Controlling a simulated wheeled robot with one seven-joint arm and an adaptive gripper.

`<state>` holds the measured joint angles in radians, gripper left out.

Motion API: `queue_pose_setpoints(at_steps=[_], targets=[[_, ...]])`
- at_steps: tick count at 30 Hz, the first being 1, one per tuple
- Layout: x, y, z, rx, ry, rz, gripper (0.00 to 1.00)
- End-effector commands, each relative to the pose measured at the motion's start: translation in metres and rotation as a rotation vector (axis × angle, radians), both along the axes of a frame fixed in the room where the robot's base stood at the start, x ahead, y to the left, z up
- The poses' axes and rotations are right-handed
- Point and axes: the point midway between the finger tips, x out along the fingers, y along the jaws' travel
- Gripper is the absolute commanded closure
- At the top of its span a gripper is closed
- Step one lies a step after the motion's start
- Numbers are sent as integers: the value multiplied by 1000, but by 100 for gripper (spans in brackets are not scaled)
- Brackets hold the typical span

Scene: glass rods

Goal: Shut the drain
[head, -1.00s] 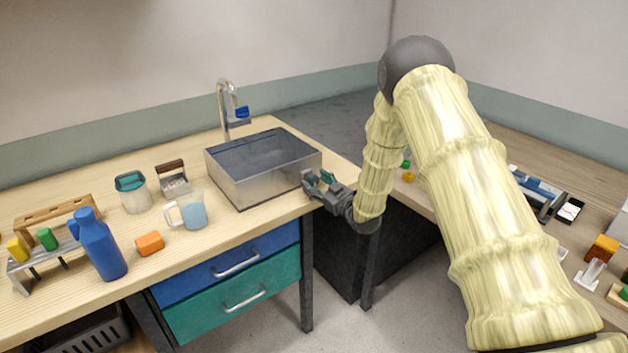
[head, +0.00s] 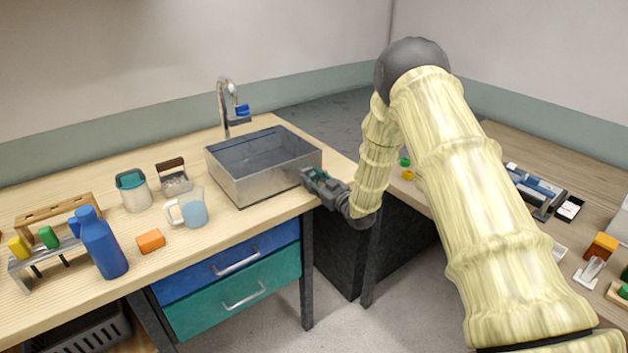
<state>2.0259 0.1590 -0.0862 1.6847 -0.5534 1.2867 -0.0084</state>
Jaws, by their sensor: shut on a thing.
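The metal sink (head: 240,189) is an open box on the wooden counter, grey inside. No drain opening can be made out in it. My gripper (head: 309,177) is at the outside of the sink's front right corner, below the rim. Its fingers are shut on a small part there, which the fingers hide; I cannot tell its shape or its position. The tap (head: 225,107) stands behind the sink, with a blue piece (head: 242,111) at its spout.
A measuring jug (head: 193,209), a teal-lidded jar (head: 133,191), an orange block (head: 151,241) and a blue bottle (head: 102,246) stand left of the sink. Blue and teal drawers (head: 245,290) are below. Another bench (head: 500,150) with small items is at right.

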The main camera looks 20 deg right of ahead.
Motion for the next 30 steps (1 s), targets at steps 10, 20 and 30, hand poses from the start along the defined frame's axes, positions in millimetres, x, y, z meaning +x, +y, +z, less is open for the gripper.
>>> queue_pose_setpoints(at_steps=[10, 20, 30], targets=[[0, -1, -1, 140, 48, -2, 89], [0, -1, -1, 419, 150, -2, 90], [0, -2, -1, 724, 259, -2, 90]])
